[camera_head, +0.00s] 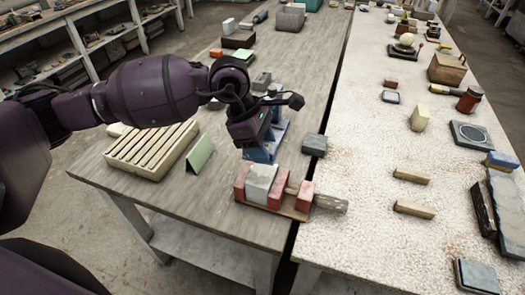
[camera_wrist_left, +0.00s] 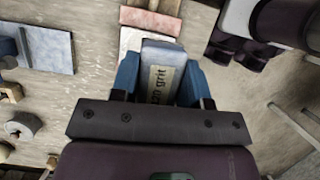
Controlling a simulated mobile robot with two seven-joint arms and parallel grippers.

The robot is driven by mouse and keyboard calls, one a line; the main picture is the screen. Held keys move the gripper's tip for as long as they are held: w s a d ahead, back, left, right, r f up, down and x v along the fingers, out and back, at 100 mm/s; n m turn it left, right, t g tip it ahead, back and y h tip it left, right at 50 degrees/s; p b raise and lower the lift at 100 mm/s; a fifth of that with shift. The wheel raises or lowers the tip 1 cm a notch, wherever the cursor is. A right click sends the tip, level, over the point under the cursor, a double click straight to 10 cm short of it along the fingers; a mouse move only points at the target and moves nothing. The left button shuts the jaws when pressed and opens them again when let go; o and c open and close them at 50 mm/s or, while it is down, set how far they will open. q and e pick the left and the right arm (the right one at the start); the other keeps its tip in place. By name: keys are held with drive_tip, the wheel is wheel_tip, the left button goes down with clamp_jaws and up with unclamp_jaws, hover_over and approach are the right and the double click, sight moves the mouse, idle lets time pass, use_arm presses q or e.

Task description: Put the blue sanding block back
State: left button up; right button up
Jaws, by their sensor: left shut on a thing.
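My left gripper (camera_head: 262,150) has blue fingers and hangs over the wooden table, just behind a row of blocks. In the left wrist view the gripper (camera_wrist_left: 160,88) is shut on a blue-grey sanding block (camera_wrist_left: 160,70) with a "120 grit" label. In the head view the held block is largely hidden by the gripper. In front of the gripper, a low wooden holder (camera_head: 272,208) carries red blocks (camera_head: 304,196) and a light grey block (camera_head: 260,184), with a gap toward its right. I cannot tell whether the held block touches anything below.
A slatted cream rack (camera_head: 150,150) and a green folded card (camera_head: 200,152) stand left of the gripper. A dark grey block (camera_head: 314,144) lies right of it. A pale speckled table (camera_head: 370,180) beyond the narrow gap holds wooden bars (camera_head: 413,210).

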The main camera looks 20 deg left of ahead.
drive_tip(key=shift+s+f, duration=0.25)
drive_tip(key=shift+s, duration=0.05)
